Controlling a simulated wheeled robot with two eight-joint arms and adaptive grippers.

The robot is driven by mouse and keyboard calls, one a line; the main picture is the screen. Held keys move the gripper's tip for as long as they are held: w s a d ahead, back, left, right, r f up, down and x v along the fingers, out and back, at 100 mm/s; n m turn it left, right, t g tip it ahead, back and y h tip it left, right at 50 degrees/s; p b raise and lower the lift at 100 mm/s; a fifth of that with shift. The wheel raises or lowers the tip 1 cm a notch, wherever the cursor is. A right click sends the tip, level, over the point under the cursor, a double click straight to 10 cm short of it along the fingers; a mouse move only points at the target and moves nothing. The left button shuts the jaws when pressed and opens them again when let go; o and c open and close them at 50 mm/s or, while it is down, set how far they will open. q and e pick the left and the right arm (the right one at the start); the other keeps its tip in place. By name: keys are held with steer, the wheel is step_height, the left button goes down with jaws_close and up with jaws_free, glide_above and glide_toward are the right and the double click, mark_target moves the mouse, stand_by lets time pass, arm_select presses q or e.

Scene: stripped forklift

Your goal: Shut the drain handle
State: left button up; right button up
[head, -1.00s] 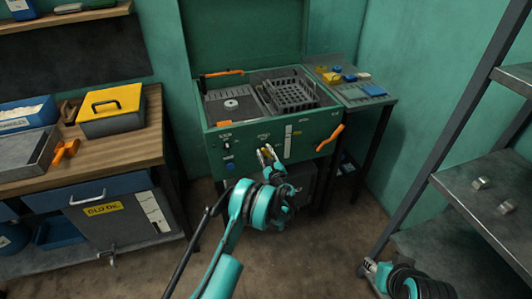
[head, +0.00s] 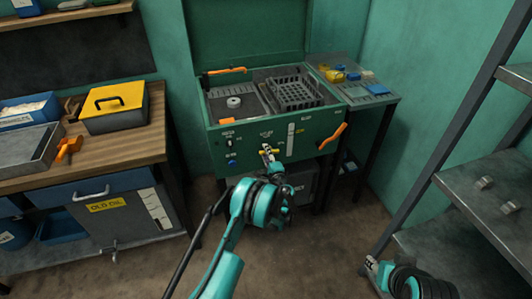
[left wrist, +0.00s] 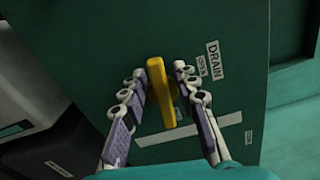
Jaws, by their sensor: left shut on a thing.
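The yellow drain handle (left wrist: 160,92) sits on the green front panel of the washer-like cabinet (head: 222,165). In the left wrist view it stands between the two fingers, beside a white DRAIN label (left wrist: 214,62). My left gripper (left wrist: 160,76) is shut on this handle. In the head view my left gripper (head: 268,155) is at the panel's lower middle and hides part of the handle. My right gripper (head: 371,266) is at the lower right, away from the cabinet; its jaws are too small to judge.
An orange lever (head: 332,136) sticks out at the panel's right. A small side table (head: 380,99) stands right of the cabinet. A wooden workbench (head: 130,143) is at left, a metal shelf rack (head: 470,190) at right. Floor between is clear.

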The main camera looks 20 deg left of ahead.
arm_select(q)
steer(key=shift+f+n, duration=0.2)
steer(key=shift+n, duration=0.7)
steer(key=o, duration=0.8)
steer(key=shift+c, duration=0.2)
steer(key=shift+s+d, duration=0.1)
steer(key=v, duration=1.1)
steer(key=shift+s+d, duration=0.25)
steer(key=shift+s, duration=0.05)
